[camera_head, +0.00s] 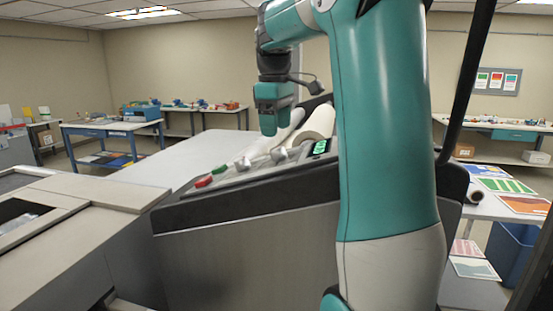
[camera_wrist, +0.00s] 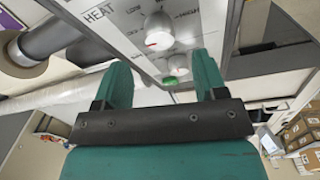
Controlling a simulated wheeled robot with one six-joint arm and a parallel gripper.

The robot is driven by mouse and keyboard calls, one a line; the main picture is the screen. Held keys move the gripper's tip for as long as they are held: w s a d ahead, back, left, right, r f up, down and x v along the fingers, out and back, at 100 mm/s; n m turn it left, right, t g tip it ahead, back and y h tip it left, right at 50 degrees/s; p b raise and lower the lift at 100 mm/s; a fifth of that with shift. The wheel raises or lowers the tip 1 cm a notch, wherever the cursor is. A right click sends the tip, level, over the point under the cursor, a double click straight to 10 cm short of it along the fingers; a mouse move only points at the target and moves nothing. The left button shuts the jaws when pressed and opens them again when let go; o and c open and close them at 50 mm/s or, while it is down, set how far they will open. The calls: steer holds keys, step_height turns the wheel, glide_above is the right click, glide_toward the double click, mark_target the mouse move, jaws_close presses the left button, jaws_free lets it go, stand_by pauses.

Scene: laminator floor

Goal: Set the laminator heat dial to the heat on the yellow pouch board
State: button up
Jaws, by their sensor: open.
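The laminator (camera_head: 250,240) stands in front of me with a sloping control panel. In the head view the panel has two grey knobs (camera_head: 245,164), a red button, a green button and a lit green display (camera_head: 320,147). In the wrist view, the word HEAT is printed on the panel (camera_wrist: 100,14), near a pale knob with a red mark (camera_wrist: 158,31); I cannot read its setting. My gripper (camera_wrist: 163,75) is open and empty, its two teal fingers apart, above the panel (camera_head: 268,130). I cannot make out a yellow pouch board in either view.
White rollers (camera_head: 318,122) lie behind the panel. A pale flat table (camera_head: 150,165) extends to the left. At the right a table holds coloured sheets (camera_head: 508,186), with a blue bin (camera_head: 510,250) beside it. Workbenches line the back walls.

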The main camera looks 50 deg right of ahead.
mark_target(277, 148)
steer(key=shift+d+f+p, duration=0.2)
steer(key=shift+f+p, duration=0.15)
steer(key=shift+f, duration=2.4)
steer(key=c, duration=0.9)
